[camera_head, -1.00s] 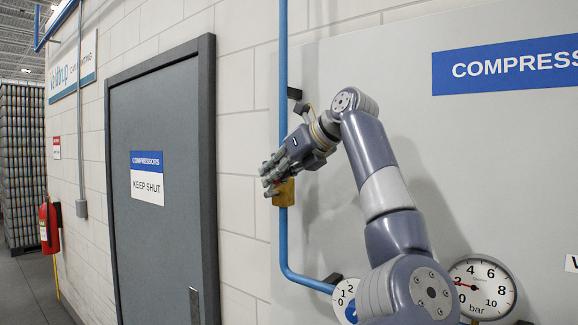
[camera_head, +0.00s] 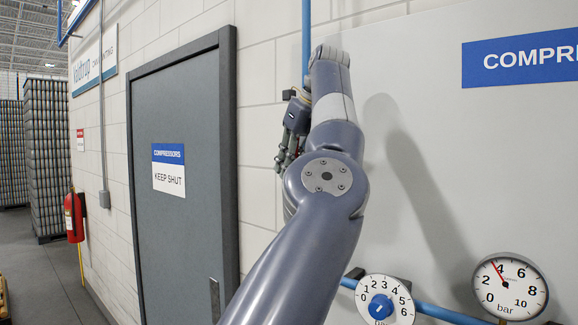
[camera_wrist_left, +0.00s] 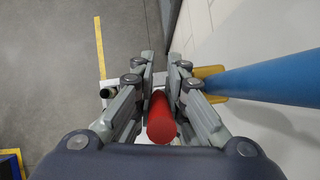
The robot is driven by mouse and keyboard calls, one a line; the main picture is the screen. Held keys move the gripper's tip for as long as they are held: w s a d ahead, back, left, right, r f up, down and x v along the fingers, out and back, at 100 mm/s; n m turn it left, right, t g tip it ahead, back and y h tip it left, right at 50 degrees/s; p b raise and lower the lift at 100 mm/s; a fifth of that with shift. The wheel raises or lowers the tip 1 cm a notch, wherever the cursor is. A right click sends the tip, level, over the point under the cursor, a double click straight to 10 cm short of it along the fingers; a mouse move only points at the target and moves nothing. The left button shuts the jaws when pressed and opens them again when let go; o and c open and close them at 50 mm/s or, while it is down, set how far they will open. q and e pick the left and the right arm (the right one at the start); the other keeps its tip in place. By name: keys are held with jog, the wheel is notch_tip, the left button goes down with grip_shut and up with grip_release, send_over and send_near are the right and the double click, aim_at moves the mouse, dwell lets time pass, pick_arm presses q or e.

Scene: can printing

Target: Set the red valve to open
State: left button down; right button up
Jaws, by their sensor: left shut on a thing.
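In the left wrist view the red valve handle (camera_wrist_left: 161,118) lies between the fingers of my left gripper (camera_wrist_left: 160,95), which is shut on it. The handle's round end points toward the camera, roughly along the blue pipe (camera_wrist_left: 265,78) beside it. A yellow-brass valve body (camera_wrist_left: 212,71) shows partly behind the fingers and pipe. In the head view my left gripper (camera_head: 287,150) points downward in front of the pipe (camera_head: 306,35). My forearm hides the valve there. My right gripper is not in view.
A pressure gauge (camera_head: 511,286) has its needle near 4. A numbered dial with a blue knob (camera_head: 381,306) is left of it. A grey door (camera_head: 180,240) stands left of the pipe. A fire extinguisher (camera_head: 74,217) hangs farther left.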

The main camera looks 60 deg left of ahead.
pick_arm(q)
jog(key=shift+a+r, duration=0.1)
dwell(0.3)
jog(key=c, duration=1.9)
grip_release()
jog(key=shift+r, duration=0.1)
jog(key=shift+d+r, duration=0.25)
jog(key=shift+r, duration=0.15)
jog(key=w+d, duration=0.1)
jog(key=d, duration=1.1)
jog(key=shift+w, duration=0.4)
